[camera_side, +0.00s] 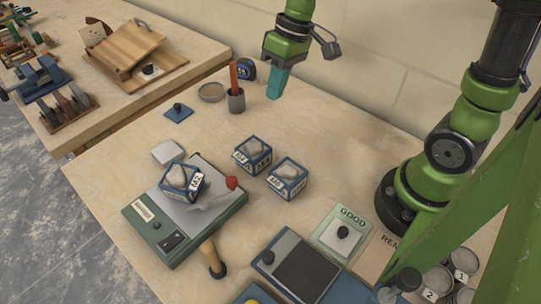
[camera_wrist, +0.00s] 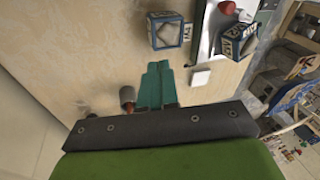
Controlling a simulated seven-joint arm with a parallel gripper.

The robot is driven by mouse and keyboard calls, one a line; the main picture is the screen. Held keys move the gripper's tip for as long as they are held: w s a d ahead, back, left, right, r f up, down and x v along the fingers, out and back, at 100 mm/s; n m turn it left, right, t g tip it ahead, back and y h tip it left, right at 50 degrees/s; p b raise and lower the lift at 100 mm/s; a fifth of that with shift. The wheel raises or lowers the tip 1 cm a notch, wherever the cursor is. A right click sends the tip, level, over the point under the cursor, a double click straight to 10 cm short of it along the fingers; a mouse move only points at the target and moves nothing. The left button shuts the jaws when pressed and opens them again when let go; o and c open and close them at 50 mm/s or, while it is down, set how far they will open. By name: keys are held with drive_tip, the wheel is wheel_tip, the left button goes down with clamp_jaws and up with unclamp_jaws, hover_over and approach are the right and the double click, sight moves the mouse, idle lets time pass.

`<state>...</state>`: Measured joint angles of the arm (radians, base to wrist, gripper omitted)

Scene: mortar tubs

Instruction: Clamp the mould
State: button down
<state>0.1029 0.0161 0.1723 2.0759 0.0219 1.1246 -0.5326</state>
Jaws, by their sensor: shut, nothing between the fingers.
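Three small blue-framed moulds with pale grey mortar show in the side view. One, labelled M2 (camera_side: 181,180), stands on the grey plate of a green machine (camera_side: 165,245). A red-knobbed handle (camera_side: 231,183) lies at that plate's right side, apart from the mould. M4 (camera_side: 252,156) and a third mould (camera_side: 288,179) stand on the bench. In the wrist view I see M4 (camera_wrist: 168,32), M2 (camera_wrist: 236,42) and the red knob (camera_wrist: 227,8). My gripper (camera_side: 277,84), with teal fingers, is shut and empty above the back of the bench; it also shows in the wrist view (camera_wrist: 158,70).
A dark cup (camera_side: 236,101) with a red stick, a shallow bowl (camera_side: 211,92) and a tape measure (camera_side: 246,69) stand near my gripper. A wooden-handled tool (camera_side: 212,256), a scale-like dark plate (camera_side: 305,270) and a GOOD card (camera_side: 342,234) lie in front.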

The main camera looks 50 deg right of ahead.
drive_tip(key=w+a+f+n+g+y, duration=0.2)
drive_tip(key=w+a+n, duration=0.4)
drive_tip(key=n, duration=0.6)
drive_tip(key=shift+a+g+y, duration=0.45)
drive_tip(key=shift+g+y, duration=0.25)
drive_tip(key=shift+g, duration=0.4)
drive_tip(key=shift+f, duration=0.15)
drive_tip(key=x, duration=0.3)
drive_tip(key=s+x, duration=0.1)
drive_tip(key=x, duration=0.3)
drive_tip(key=s+r+x, duration=0.1)
drive_tip(key=x, duration=0.3)
drive_tip(key=shift+s+a+f, duration=0.1)
drive_tip(key=shift+s+a, duration=0.05)
drive_tip(key=shift+a, duration=0.2)
drive_tip(key=shift+s+a, duration=0.3)
drive_tip(key=shift+s, duration=0.2)
